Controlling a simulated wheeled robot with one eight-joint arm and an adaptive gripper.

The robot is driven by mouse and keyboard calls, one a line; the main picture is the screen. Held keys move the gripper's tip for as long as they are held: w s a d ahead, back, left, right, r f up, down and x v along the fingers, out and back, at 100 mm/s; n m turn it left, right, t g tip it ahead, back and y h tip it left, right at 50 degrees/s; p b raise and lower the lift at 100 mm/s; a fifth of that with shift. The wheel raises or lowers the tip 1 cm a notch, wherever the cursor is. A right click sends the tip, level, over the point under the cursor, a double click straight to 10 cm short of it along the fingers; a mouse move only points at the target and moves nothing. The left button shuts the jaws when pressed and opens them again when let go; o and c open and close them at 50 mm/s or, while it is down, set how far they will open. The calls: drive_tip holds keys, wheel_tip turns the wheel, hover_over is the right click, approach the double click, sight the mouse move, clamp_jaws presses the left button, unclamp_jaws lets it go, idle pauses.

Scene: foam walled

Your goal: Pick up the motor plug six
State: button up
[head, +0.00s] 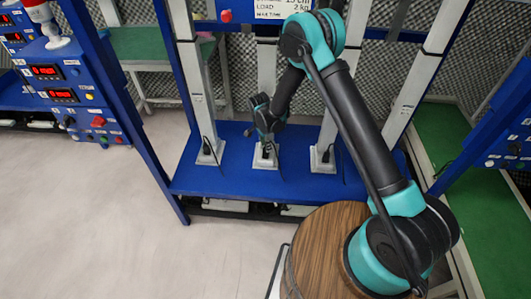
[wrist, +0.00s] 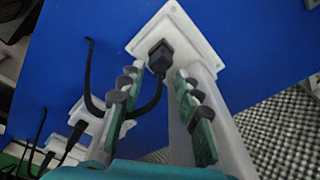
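A black plug (wrist: 160,58) sits in a white square base on the blue platform, with its black cable curving down and left in the wrist view. In the head view the plug (head: 267,150) is at the middle column, just below my gripper (head: 265,132). My gripper (wrist: 158,72) is open, with its two green fingers with dark pads on either side of the plug's line. The plug is just beyond the fingertips, and I see no clear contact. I cannot read any label showing which plug is number six.
Similar plugs stand in white bases at the left column (head: 207,148) and right column (head: 326,155). White uprights rise close around my gripper. Control panels (head: 75,95) stand at the left; the pale floor is clear.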

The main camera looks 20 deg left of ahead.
drive_tip(key=shift+c, duration=0.3)
clamp_jaws()
drive_tip(key=shift+r, duration=0.1)
